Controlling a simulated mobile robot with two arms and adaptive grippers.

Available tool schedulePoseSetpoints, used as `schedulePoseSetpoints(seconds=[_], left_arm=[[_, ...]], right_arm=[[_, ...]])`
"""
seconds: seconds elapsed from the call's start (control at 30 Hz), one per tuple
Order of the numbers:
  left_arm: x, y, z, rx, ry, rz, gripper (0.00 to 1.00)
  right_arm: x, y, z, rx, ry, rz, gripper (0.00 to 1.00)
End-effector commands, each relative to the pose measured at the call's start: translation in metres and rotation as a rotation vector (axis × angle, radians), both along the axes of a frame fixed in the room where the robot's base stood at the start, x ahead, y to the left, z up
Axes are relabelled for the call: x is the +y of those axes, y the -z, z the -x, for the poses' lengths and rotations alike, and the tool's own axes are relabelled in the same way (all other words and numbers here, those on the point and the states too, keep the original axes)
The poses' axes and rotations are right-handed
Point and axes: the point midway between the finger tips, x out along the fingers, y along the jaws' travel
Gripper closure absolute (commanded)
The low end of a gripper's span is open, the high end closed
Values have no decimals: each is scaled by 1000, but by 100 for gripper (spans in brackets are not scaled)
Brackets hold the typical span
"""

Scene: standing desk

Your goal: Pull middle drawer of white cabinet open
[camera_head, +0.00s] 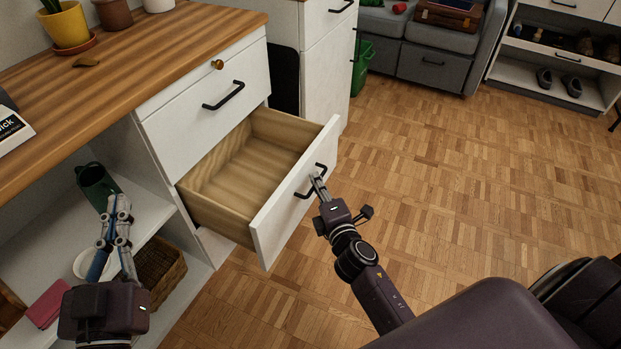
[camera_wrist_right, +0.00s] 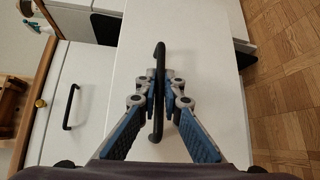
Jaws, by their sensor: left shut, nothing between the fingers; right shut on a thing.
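The white cabinet (camera_head: 190,135) stands under the wooden desktop. One drawer (camera_head: 290,200) is pulled well out, showing its empty wooden inside (camera_head: 245,160). Above it are a closed white front with a black bar handle (camera_head: 223,95) and a thin closed front with a gold knob (camera_head: 217,64). My right gripper (camera_head: 318,180) is shut on the open drawer's black handle (camera_head: 303,192). In the right wrist view my right gripper (camera_wrist_right: 159,85) has its fingers on either side of this handle (camera_wrist_right: 160,52). My left gripper (camera_head: 118,208) is shut and empty, left of the cabinet before the open shelves.
Near my left gripper, the shelves hold a dark green cup (camera_head: 97,185), a wicker basket (camera_head: 162,265) and a pink book (camera_head: 48,303). A yellow plant pot (camera_head: 66,25) stands on the desktop (camera_head: 130,65). The parquet floor (camera_head: 430,170) right of the drawer is clear.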

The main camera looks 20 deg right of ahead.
Motion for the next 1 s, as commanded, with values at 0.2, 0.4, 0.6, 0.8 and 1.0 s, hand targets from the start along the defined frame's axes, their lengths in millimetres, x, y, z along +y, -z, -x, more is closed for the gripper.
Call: schedulePoseSetpoints(seconds=[0.2, 0.4, 0.6, 0.8, 1.0], left_arm=[[0, 3, 0, 10, -1, -3, 100], [0, 2, 0, 10, -1, -3, 100], [0, 2, 0, 10, -1, -3, 100], [0, 2, 0, 8, 0, -2, 100], [0, 2, 0, 8, 0, -2, 100]], right_arm=[[-2, 1, 2, 1, 0, -1, 100], [-1, 1, 2, 1, 0, 0, 90], [-1, 0, 1, 0, 0, 0, 86], [0, 0, 5, 0, 0, 0, 86], [3, -3, 33, 3, 0, 0, 86]])
